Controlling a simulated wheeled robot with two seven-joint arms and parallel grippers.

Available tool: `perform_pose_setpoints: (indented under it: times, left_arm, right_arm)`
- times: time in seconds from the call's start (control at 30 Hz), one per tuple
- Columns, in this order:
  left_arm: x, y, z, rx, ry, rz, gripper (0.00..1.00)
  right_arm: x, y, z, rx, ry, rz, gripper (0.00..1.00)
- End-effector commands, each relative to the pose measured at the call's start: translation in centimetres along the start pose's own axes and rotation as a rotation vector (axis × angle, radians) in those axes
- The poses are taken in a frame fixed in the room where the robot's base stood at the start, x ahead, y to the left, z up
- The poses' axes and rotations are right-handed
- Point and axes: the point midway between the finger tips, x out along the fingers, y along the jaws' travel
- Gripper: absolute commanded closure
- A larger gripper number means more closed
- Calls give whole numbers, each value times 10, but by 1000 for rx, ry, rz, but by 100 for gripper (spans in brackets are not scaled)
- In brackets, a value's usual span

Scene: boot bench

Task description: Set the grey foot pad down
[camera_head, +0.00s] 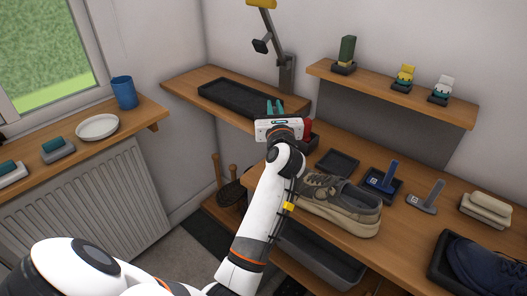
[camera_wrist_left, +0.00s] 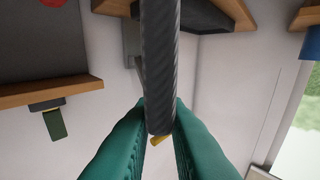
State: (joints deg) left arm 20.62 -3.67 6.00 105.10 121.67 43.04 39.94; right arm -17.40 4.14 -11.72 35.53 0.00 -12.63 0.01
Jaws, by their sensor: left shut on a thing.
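My left gripper (camera_head: 275,106) is over the back part of the bench, in front of the lamp post, its teal fingers pointing away. In the left wrist view, the teal fingers (camera_wrist_left: 160,130) are shut on a dark grey ribbed strip, the grey foot pad (camera_wrist_left: 160,70), seen edge-on. In the head view the pad is hidden behind the hand, so its height above the bench cannot be told. My right gripper is not in view.
A long black tray (camera_head: 232,101) lies behind the gripper, left of the lamp post (camera_head: 286,75). A red thing (camera_head: 308,127) stands close to the hand's right.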

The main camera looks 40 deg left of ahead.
Motion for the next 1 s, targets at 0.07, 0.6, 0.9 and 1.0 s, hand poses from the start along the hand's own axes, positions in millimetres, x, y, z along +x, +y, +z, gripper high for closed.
perform_pose_setpoints:
  times: [0.07,0.6,0.9,1.0]
  left_arm:
    - [-1,0,13,4,-4,3,100]
    - [-7,0,90,5,-2,3,100]
    - [-8,0,98,0,0,3,100]
    - [-8,0,99,0,0,3,100]
  right_arm:
    - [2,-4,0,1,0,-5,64]
    - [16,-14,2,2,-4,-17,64]
    - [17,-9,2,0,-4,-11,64]
    - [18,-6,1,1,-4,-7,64]
